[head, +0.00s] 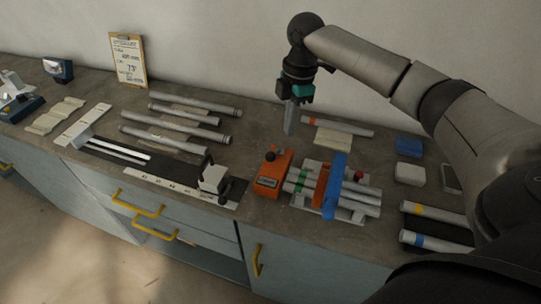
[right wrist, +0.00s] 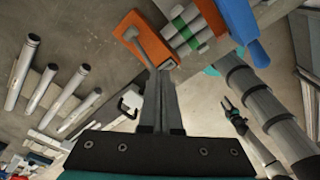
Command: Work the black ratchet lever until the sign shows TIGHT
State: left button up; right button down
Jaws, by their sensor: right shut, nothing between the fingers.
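The orange ratchet block (head: 272,170) stands on the bench left of the clamped tubes. A black knob (head: 270,156) shows on its top, and a dark lever (right wrist: 150,48) lies over the block in the right wrist view. A small dark sign (head: 266,182) is on the block's front; its text is too small to read. My right gripper (head: 289,132) is shut and empty, pointing down above and behind the block, apart from it in the head view. In the right wrist view its fingertips (right wrist: 162,68) overlap the block's near edge. My left gripper (right wrist: 229,103) seems to show small in the right wrist view.
A blue strap (head: 334,187) crosses several tubes in the jig right of the block, with a red knob (head: 359,174) behind. Loose tubes (head: 168,132) lie farther left. Bare bench lies behind the block.

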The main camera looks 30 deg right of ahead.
notch_tip(320, 180, up, 6)
jog(key=shift+d+r, duration=0.25)
jog(key=shift+d, duration=0.1)
jog(key=shift+s, duration=0.1)
dwell(0.7)
